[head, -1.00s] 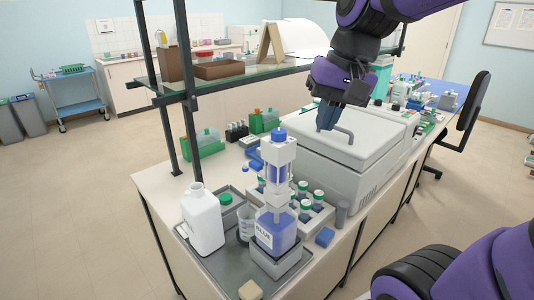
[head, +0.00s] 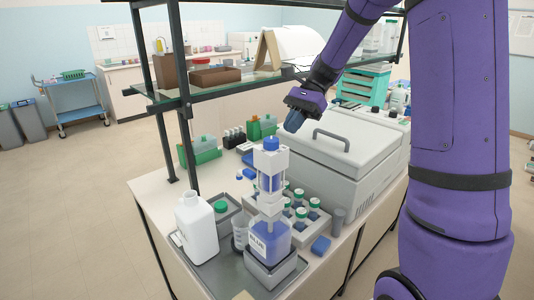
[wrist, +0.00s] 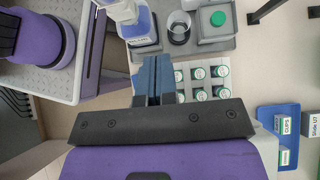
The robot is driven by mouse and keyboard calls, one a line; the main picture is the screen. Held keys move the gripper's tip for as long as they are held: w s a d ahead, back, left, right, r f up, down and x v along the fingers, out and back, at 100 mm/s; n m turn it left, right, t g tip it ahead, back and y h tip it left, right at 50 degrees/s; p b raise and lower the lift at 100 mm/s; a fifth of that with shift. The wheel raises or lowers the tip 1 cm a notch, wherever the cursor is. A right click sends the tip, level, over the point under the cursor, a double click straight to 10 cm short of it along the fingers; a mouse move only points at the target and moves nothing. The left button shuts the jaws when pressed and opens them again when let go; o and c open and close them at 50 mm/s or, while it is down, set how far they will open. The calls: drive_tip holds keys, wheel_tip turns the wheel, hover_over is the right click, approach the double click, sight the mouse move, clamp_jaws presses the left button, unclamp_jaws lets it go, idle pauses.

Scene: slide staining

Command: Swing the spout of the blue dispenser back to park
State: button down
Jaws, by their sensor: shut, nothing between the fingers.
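The blue dispenser (head: 270,240) stands upright on a grey block in the tray at the bench's near end. It has a blue-liquid bottle, a white pump column and a blue top knob. My gripper (head: 293,121) is above and behind the dispenser, beside the grey lidded machine, apart from both. In the wrist view, my gripper (wrist: 153,72) is shut and empty. The dispenser (wrist: 140,28) shows there at the top edge, partly cut off, just beyond the fingertips.
A white jug (head: 197,228) and a small beaker (head: 240,234) stand left of the dispenser. A rack of green-capped bottles (head: 301,214) is behind it on the right. The grey machine (head: 335,150) fills the bench's right side.

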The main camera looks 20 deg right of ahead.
sight(246, 170)
drive_tip(key=a+r+x, duration=0.1)
drive_tip(key=r+x, duration=0.1)
drive_tip(key=x, duration=1)
drive_tip(key=shift+s+a+f, duration=0.25)
drive_tip(key=shift+s+a, duration=0.1)
drive_tip(key=shift+a, duration=0.25)
drive_tip(key=shift+a+n+g, duration=0.3)
drive_tip(key=shift+a+n, duration=0.1)
drive_tip(key=shift+n, duration=0.1)
drive_tip(key=a+n+g+h, duration=0.1)
drive_tip(key=n, duration=0.1)
drive_tip(key=a+n+g+h, duration=0.1)
drive_tip(key=n, duration=0.1)
drive_tip(key=shift+s+a+g, duration=0.15)
drive_tip(key=shift+a+g, duration=0.25)
drive_tip(key=s+a+n+g+h, duration=0.2)
drive_tip(key=s+a+n+h, duration=0.3)
drive_tip(key=n+h, duration=0.5)
drive_tip(key=s+n, duration=0.2)
drive_tip(key=n, duration=0.1)
drive_tip(key=shift+a, duration=0.25)
